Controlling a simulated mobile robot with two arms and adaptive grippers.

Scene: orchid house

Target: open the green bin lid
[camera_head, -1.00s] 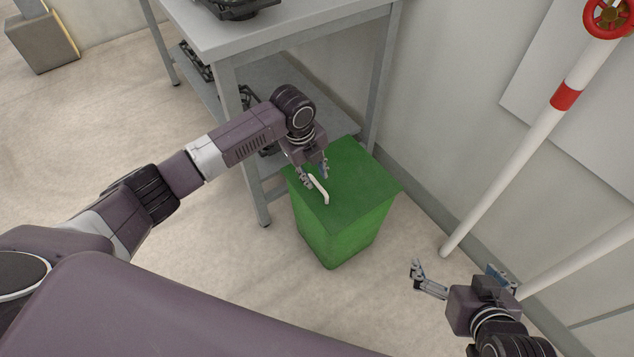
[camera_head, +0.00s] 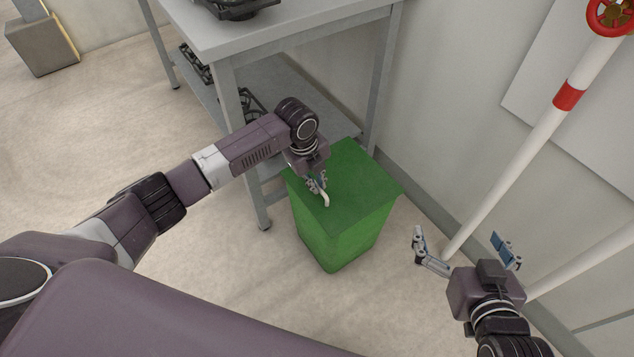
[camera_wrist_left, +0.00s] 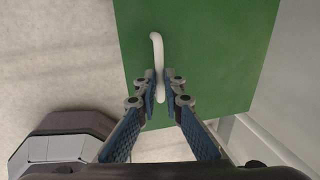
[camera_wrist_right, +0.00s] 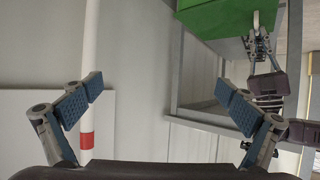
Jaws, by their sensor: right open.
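The green bin (camera_head: 340,235) stands on the floor beside the grey table, with its green lid (camera_head: 360,178) lying flat and closed on top. A white bar handle (camera_head: 326,201) is on the lid near its left edge. My left gripper (camera_head: 318,184) is over the lid with its fingers shut on the handle. The left wrist view shows the fingertips (camera_wrist_left: 161,82) on both sides of the handle (camera_wrist_left: 156,48), whose far end sticks out beyond them. My right gripper (camera_head: 464,252) is open and empty, right of the bin; its spread fingers show in the right wrist view (camera_wrist_right: 165,100).
A grey table (camera_head: 235,40) with a lower shelf stands just behind and left of the bin. A white pipe (camera_head: 520,175) with a red band and red valve wheel (camera_head: 608,14) slants along the right wall. The floor in front of the bin is clear.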

